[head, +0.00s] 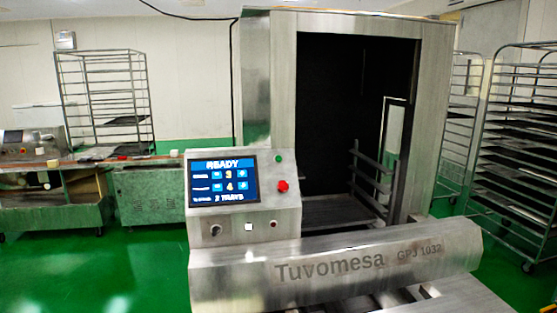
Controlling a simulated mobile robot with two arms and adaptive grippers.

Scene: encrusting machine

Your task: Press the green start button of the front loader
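The front loader (440,256) is a large steel machine, marked "Tuvomesa GPJ 1032", with a tall dark opening. Its control panel (200,228) stands left of the opening. A small green button (278,159) sits at the panel's upper right, beside the screen (223,181), which reads "READY" with the numbers 3 and 4. A larger red knob (283,186) is just below the green button. Neither of my grippers is in view.
Rack trolleys with trays stand at the back left (103,90) and at the right (520,130). A steel bench (148,190) is behind the panel at left. The green floor (100,275) at front left is clear.

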